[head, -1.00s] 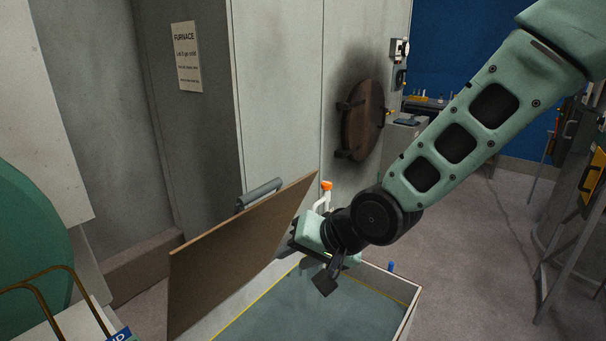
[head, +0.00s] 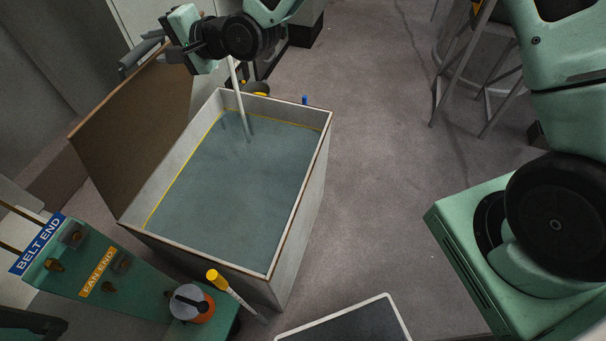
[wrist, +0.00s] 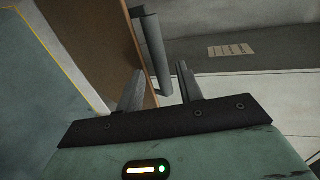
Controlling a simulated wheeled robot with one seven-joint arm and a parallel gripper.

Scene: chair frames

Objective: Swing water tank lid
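The water tank (head: 322,150) is an open pale box holding grey-green water (head: 235,190). Its lid (head: 135,130) is a brown board standing tilted open along the tank's left side, with a grey bar handle (head: 140,52) at its upper edge. My gripper (wrist: 160,68) is open near that handle. In the wrist view, the handle (wrist: 154,50) appears between the two separated fingers, beside the lid's brown edge (wrist: 128,40). I cannot tell whether the fingers touch it. In the head view, the fingertips are hard to make out.
A green machine with BELT END (head: 38,243) and FAN END (head: 97,272) labels stands near the tank's front left.

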